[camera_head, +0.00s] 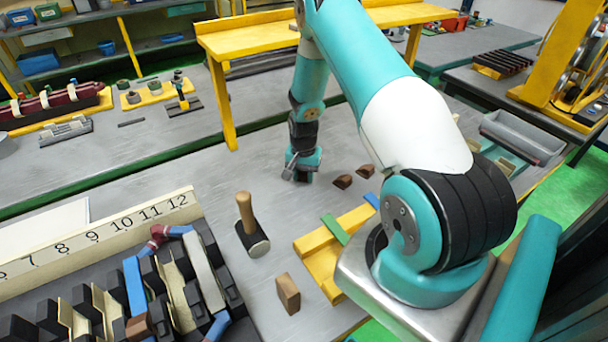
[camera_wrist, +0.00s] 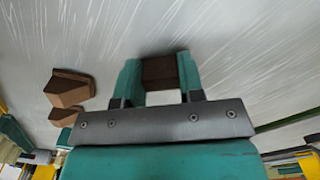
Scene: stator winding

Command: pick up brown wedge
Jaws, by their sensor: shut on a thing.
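My gripper (camera_head: 303,174) is low over the grey table in the head view, near the middle of the frame. In the wrist view my gripper (camera_wrist: 160,78) has its two teal fingers shut on a brown wedge (camera_wrist: 160,71). The fingers cover the wedge's sides, and I cannot tell whether it still touches the table. Two more brown wedges lie to the left in the wrist view, one farther (camera_wrist: 67,87) and one nearer (camera_wrist: 66,116). In the head view they lie right of my gripper, one closer (camera_head: 342,181) and one beyond it (camera_head: 366,171).
A mallet (camera_head: 255,239) with a wooden handle stands left of a yellow stand (camera_head: 322,282) with green and blue strips. A brown block (camera_head: 288,293) stands near the front. The slotted stator (camera_head: 110,310) with a numbered strip (camera_head: 105,235) fills the left. A yellow shelf (camera_head: 260,38) stands behind.

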